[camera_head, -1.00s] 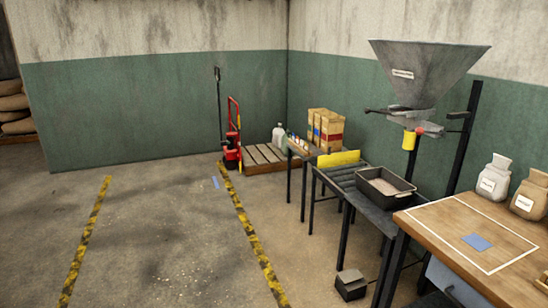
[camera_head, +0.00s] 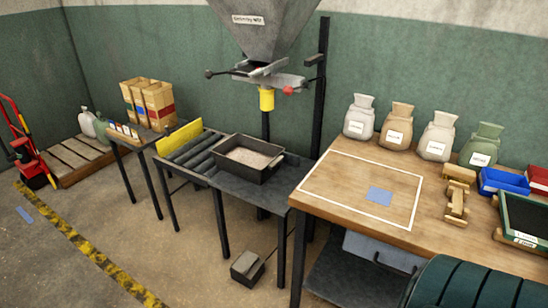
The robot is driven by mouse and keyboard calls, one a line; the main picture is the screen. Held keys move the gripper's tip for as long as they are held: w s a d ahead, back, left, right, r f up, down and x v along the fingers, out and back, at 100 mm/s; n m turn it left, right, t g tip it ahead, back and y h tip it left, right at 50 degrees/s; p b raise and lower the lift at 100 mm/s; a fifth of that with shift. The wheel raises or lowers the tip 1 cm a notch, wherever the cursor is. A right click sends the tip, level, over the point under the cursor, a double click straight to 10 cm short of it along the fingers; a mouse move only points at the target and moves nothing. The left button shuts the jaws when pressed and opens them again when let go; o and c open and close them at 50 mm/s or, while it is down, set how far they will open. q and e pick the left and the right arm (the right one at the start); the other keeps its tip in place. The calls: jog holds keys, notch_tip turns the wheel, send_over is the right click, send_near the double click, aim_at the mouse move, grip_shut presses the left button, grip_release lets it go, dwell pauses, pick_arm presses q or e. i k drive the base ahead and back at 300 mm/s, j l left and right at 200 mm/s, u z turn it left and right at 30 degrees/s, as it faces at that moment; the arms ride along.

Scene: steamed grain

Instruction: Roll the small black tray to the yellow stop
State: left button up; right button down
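The small black tray (camera_head: 273,169) holds pale grain and sits on the dark metal table under the hopper, at the right end of the roller section (camera_head: 196,149). The yellow stop (camera_head: 179,137) is an upright plate along the far left side of the rollers. A stretch of bare rollers lies between the tray and the stop. Neither of my grippers is in view.
A grey hopper (camera_head: 262,25) with a yellow spout (camera_head: 267,99) hangs above the tray. A wooden workbench (camera_head: 335,208) with sacks and bins stands at right. A foot pedal (camera_head: 247,267) lies on the floor.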

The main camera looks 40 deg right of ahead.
aim_at(253, 160)
jog(key=i+j+z, duration=0.15)
jog(key=i+z, duration=0.3)
jog(key=i+j+z, duration=0.25)
jog(key=i+z, duration=0.2)
jog(key=i+j+z, duration=0.3)
jog(key=j+z, duration=0.2)
jog(key=i+j+z, duration=0.15)
jog(key=j+z, duration=0.2)
jog(key=i+j+z, duration=0.15)
jog(key=z, duration=0.15)
jog(key=i+j+z, duration=0.1)
jog(key=j+z, duration=0.85)
jog(key=j, duration=0.4)
